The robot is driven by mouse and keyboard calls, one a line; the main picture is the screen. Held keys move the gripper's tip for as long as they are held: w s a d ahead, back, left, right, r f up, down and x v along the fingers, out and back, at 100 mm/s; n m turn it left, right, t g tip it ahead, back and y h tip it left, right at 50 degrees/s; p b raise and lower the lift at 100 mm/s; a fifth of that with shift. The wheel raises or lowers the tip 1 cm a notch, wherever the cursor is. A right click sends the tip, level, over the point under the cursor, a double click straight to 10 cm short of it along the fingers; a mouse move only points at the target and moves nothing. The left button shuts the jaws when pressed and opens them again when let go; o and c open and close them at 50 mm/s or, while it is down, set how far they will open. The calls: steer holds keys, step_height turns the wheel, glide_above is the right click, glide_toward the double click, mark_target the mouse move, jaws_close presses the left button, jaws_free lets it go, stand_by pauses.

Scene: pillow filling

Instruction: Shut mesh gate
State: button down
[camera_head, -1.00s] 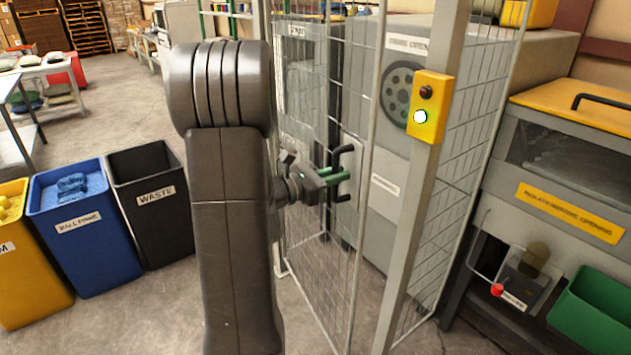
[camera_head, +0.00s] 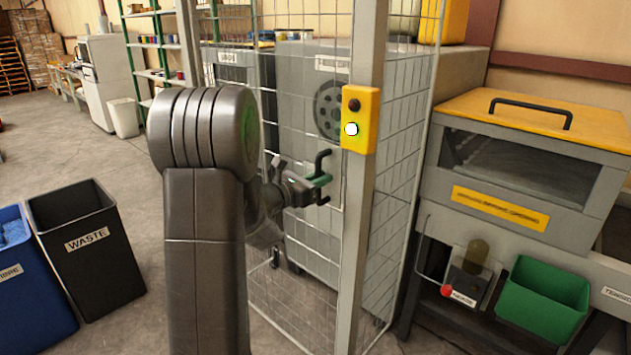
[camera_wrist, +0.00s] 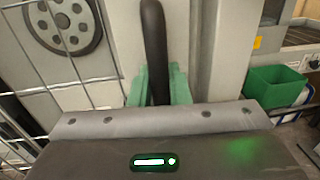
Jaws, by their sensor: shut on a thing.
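The mesh gate (camera_head: 296,300) is a tall wire panel in a pale frame, right of my arm in the head view. Its free edge lies close beside the grey post (camera_head: 350,260); I cannot tell whether they touch. My gripper (camera_head: 320,181) has its green fingers shut on the gate's black handle (camera_head: 322,162). In the wrist view the handle (camera_wrist: 154,45) stands upright between the green fingers (camera_wrist: 157,85). Part of the gate is hidden behind my arm.
A yellow box (camera_head: 360,140) with a lit lamp is on the post. Fixed mesh and a yellow-lidded machine (camera_head: 530,160) with a green bin (camera_head: 543,300) stand right. A black waste bin (camera_head: 85,250) and blue bin (camera_head: 30,290) stand left. Floor between bins and arm is clear.

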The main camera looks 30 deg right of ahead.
steer(key=c, duration=1.6)
jaws_free()
steer(key=shift+w+d+r, duration=0.1)
steer(key=shift+d+r, duration=0.1)
steer(key=shift+o, duration=0.8)
steer(key=shift+w+d+f, duration=0.1)
steer(key=shift+d+f, duration=0.05)
steer(key=shift+d, duration=0.1)
steer(key=shift+a, duration=0.1)
steer(key=s+a+b, duration=0.1)
steer(key=s+a, duration=0.1)
steer(key=a, duration=1.1)
steer(key=shift+s+a+b, duration=0.2)
steer(key=shift+a+b, duration=0.1)
steer(key=d, duration=0.4)
steer(key=w+d+p, duration=0.1)
steer(key=d, duration=0.4)
steer(key=w+d, duration=0.1)
steer(key=d, duration=0.3)
steer(key=shift+d+p, duration=0.35)
steer(key=shift+a, duration=0.9)
steer(key=shift+f, duration=0.1)
